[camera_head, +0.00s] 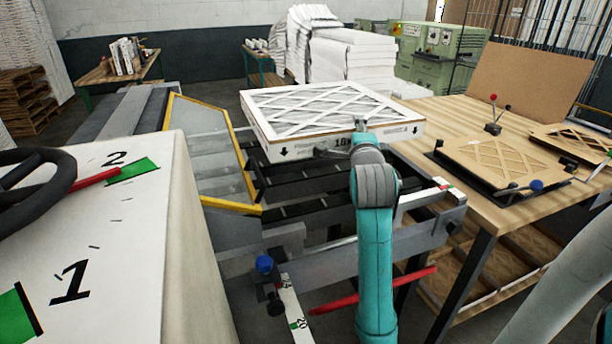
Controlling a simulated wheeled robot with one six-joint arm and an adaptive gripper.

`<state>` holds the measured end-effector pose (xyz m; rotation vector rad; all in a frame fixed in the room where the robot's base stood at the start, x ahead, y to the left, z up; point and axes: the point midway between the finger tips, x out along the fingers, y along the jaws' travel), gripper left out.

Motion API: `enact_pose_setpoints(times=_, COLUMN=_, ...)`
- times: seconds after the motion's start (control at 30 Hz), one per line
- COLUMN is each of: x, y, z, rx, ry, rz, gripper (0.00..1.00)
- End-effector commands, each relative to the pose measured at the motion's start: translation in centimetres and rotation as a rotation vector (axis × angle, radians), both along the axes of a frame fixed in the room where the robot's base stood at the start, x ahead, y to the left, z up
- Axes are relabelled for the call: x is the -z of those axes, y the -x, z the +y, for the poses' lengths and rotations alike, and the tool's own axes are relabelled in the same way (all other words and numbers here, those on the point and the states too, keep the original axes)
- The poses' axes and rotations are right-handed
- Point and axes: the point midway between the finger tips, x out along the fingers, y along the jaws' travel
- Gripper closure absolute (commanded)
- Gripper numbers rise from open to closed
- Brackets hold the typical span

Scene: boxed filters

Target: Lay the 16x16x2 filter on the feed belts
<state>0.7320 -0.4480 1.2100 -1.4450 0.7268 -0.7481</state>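The filter (325,108) is a white-framed panel with a diagonal lattice on top, black arrows and a partly hidden "16x" label on its near side. It lies flat and level over the dark feed belts (285,190). I cannot tell whether its underside touches them. My gripper (360,125) is at the near edge of the filter, right of its middle. One finger shows over the top rim and appears shut on the frame; the other is hidden by my teal and grey arm.
A yellow-edged guard (240,207) borders the belts on the left. At right, a wooden table (455,125) bears a brown lattice panel in a clamp fixture (500,160). A white cabinet (150,240) with a handwheel stands at front left. A red lever (375,291) crosses low in front.

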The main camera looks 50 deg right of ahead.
Motion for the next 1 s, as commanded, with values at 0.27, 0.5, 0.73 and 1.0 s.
enact_pose_setpoints(times=0.27, x=5.1, y=0.1, z=0.0, rx=0.001, ry=-0.005, rz=0.006, gripper=0.97)
enact_pose_setpoints(times=0.5, x=10.5, y=0.0, z=0.0, rx=0.0, ry=-0.003, rz=0.005, gripper=0.97)
enact_pose_setpoints(times=0.73, x=13.1, y=0.0, z=0.0, rx=0.0, ry=0.0, rz=0.0, gripper=0.97)
enact_pose_setpoints(times=1.0, x=16.3, y=0.0, z=0.0, rx=0.0, ry=-0.002, rz=0.003, gripper=0.97)
